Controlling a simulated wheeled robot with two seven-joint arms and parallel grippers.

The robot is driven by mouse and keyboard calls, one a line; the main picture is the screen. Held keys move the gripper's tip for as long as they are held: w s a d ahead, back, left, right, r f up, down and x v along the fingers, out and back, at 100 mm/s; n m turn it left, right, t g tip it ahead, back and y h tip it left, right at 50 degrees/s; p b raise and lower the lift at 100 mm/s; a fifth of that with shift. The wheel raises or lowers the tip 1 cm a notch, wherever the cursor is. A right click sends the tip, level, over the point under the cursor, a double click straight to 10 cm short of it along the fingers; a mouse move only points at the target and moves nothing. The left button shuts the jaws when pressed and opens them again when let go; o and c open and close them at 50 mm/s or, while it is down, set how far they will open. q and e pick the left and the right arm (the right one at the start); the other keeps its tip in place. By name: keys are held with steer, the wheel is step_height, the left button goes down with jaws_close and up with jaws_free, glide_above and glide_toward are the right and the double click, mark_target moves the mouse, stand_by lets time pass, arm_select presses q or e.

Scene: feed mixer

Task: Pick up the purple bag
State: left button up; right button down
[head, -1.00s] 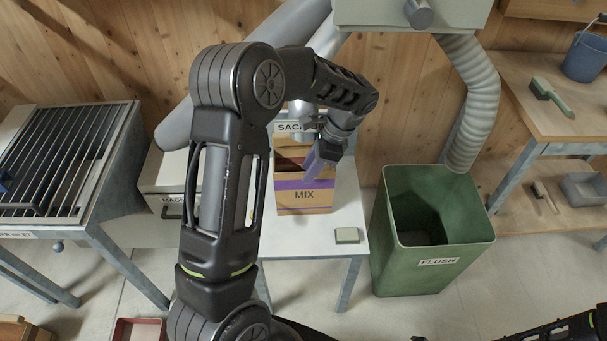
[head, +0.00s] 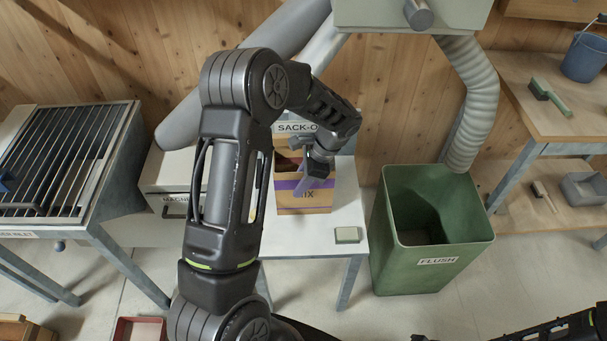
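The purple bag (head: 288,200) is a brown paper sack with a purple band and a MIX label. It stands upright on the white table below the SACK sign, and its top looks open and dark inside. My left gripper (head: 304,186) points down in front of the bag, its fingers over the purple band and part of the label. I cannot tell whether the fingers touch the bag, or whether they are open or shut. Part of my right arm shows at the bottom right corner, but its gripper does not show.
The white table (head: 345,205) also carries a small green-grey block (head: 347,235). A green FLUSH bin (head: 430,275) stands to its right, under a grey hose (head: 478,100). A slatted grate table (head: 60,160) is at the left. A wooden bench (head: 545,105) is at the right.

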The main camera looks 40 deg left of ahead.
arm_select(q)
steer(key=shift+f, duration=0.25)
stand_by(0.4)
steer(key=shift+c, duration=0.2)
jaws_close()
stand_by(1.2)
